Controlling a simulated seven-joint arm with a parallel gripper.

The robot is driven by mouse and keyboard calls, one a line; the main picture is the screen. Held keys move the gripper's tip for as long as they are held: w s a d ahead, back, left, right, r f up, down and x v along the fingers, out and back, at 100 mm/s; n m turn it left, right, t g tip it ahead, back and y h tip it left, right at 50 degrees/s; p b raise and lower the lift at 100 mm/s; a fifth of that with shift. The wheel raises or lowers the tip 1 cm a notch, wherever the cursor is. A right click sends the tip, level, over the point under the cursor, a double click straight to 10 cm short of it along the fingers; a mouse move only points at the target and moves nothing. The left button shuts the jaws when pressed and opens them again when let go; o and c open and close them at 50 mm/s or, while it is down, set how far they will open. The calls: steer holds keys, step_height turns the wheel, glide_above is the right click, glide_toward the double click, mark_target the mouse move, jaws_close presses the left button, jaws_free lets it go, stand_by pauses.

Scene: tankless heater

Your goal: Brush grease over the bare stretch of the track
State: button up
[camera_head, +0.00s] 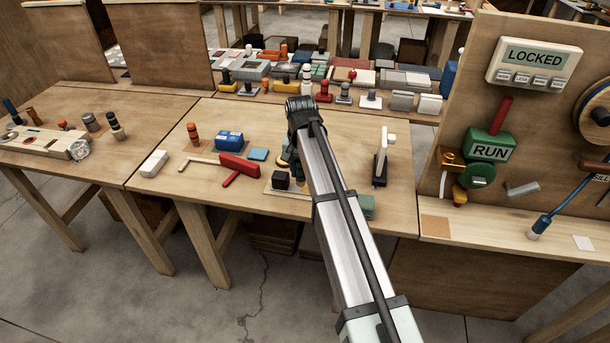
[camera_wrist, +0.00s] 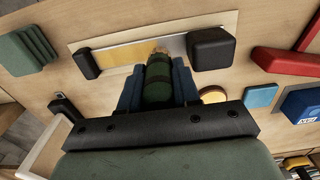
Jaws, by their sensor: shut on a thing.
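My gripper (camera_wrist: 158,78) is shut on a green brush (camera_wrist: 157,88), held between its two blue fingers. The brush's pale tip points at the track (camera_wrist: 122,54) and looks to be at or just above it; contact cannot be told. The track is a strip on a pale board, with a yellow stretch on the left and a grey bare stretch (camera_wrist: 176,45) on the right in the wrist view. The tip is near where the two meet. Black blocks (camera_wrist: 86,65) and (camera_wrist: 211,49) stand at its ends. In the head view my arm hides most of the track.
A red T-shaped tool (camera_head: 238,167), a blue box (camera_head: 229,141) and an orange-banded post (camera_head: 193,133) stand left of the track. Green pads (camera_head: 366,206) and a white upright piece (camera_head: 381,155) are on the right. The table's front left (camera_head: 190,187) is clear.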

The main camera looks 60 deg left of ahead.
steer(key=shift+r, duration=2.85)
steer(key=w+d+m, duration=0.1)
steer(key=w+d, duration=0.8)
steer(key=d, duration=0.5)
steer(key=w+d+m, duration=0.1)
steer(key=w+d, duration=0.8)
steer(key=d, duration=0.4)
steer(key=w+d+m, duration=0.1)
steer(key=w+d, duration=0.8)
steer(key=d, duration=0.5)
steer(key=w+d+f+m, duration=0.1)
steer(key=d+f+m, duration=0.1)
steer(key=d, duration=1)
steer(key=w+d+f+m, duration=0.2)
steer(key=d, duration=1.1)
steer(key=w+d+f+m, duration=0.2)
steer(key=d, duration=1)
steer(key=shift+d+f, duration=0.15)
steer(key=shift+d, duration=0.25)
